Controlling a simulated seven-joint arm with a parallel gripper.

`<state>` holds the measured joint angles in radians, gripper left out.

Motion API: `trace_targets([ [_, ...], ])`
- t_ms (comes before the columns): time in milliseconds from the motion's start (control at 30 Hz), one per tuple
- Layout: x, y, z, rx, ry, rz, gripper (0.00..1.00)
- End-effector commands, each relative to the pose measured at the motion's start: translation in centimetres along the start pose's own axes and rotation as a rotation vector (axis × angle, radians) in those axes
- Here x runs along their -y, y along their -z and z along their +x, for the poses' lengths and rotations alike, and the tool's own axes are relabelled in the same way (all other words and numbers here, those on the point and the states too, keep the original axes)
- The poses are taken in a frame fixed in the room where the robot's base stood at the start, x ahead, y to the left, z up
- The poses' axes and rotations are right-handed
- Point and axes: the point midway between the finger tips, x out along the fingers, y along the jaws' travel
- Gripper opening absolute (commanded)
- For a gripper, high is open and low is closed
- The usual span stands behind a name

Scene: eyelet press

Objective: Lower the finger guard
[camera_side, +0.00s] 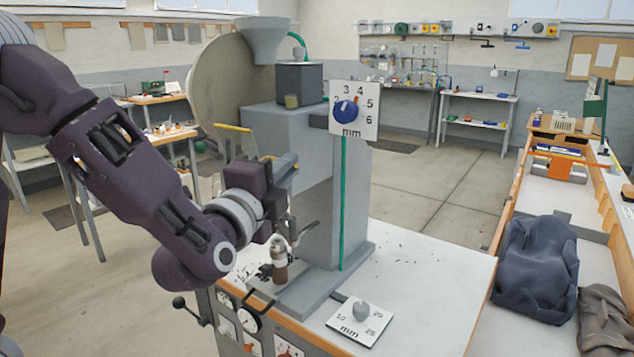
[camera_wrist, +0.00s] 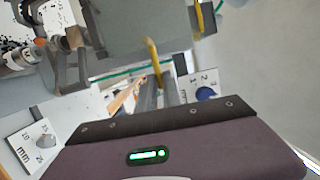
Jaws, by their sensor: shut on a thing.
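The finger guard shows in the side view as a yellow-edged frame (camera_side: 234,128) on the left of the grey press column. In the wrist view a yellow bar of the guard (camera_wrist: 153,56) runs down to my fingers, and a second yellow piece (camera_wrist: 198,17) shows higher up. My gripper (camera_side: 284,168) is beside the column, above the press tooling. In the wrist view my gripper (camera_wrist: 158,90) is shut on the guard's yellow bar. My wrist hides part of the guard in the side view, so its exact tilt is hard to tell.
The press column (camera_side: 318,200) stands close to my gripper. Below are the lower tooling (camera_side: 280,262) and a small lever (camera_side: 304,232). A dial with a blue knob (camera_side: 346,112) is on the head, and another dial (camera_side: 360,315) lies on the white bench (camera_side: 430,285), whose right part is clear.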

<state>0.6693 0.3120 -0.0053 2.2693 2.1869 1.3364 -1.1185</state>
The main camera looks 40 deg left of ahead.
Motion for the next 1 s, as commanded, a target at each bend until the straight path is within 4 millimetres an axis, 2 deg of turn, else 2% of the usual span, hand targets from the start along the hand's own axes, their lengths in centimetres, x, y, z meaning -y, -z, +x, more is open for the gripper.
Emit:
trace_targets([
  [1000, -1.3, -1.0, -4.0, -0.001, -0.006, 0.003, 0.0],
])
